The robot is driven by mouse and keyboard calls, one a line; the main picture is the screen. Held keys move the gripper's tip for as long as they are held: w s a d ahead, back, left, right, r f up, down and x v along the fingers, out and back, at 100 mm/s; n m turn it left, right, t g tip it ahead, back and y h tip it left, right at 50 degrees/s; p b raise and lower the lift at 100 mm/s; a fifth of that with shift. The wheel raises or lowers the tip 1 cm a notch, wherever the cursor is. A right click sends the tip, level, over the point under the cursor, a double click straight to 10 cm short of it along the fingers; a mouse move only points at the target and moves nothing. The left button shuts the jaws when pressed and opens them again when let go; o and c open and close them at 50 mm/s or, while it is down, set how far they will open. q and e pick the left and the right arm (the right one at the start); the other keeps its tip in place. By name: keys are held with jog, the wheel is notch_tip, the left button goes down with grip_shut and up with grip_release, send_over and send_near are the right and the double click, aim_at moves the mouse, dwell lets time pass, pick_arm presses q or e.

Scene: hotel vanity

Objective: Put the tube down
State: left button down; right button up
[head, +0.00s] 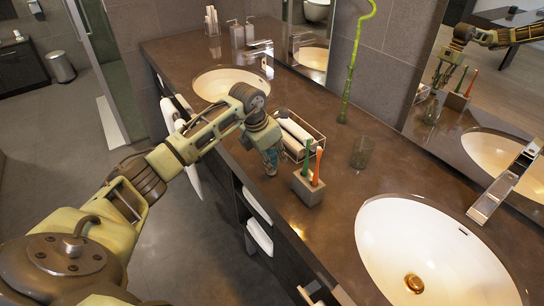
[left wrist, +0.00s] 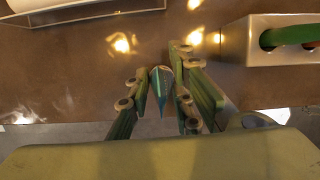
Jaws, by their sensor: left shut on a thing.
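My left gripper (head: 271,166) is over the front part of the brown vanity counter (head: 420,180), pointing down. In the left wrist view, its fingers (left wrist: 160,85) are shut on a slim tube (left wrist: 161,78), seen nearly end on with a blue-green tint. In the head view the fingers mostly hide the tube. I cannot tell whether its lower end touches the counter. My right gripper is not in view.
A grey holder (head: 308,188) with green and orange toothbrushes stands just right of the gripper. A wire tray (head: 318,133) with white rolls is behind it. Sinks lie to the left (head: 225,82) and right (head: 400,245). A clear glass (head: 362,152) stands farther right. The counter's front edge is close.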

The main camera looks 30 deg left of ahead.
pick_arm(q)
jog(key=shift+f, duration=0.35)
jog(key=c, duration=1.6)
grip_release()
jog(key=shift+o, duration=0.2)
jog(key=shift+r, duration=0.15)
jog(key=b+v, duration=0.2)
jog(key=v, duration=1)
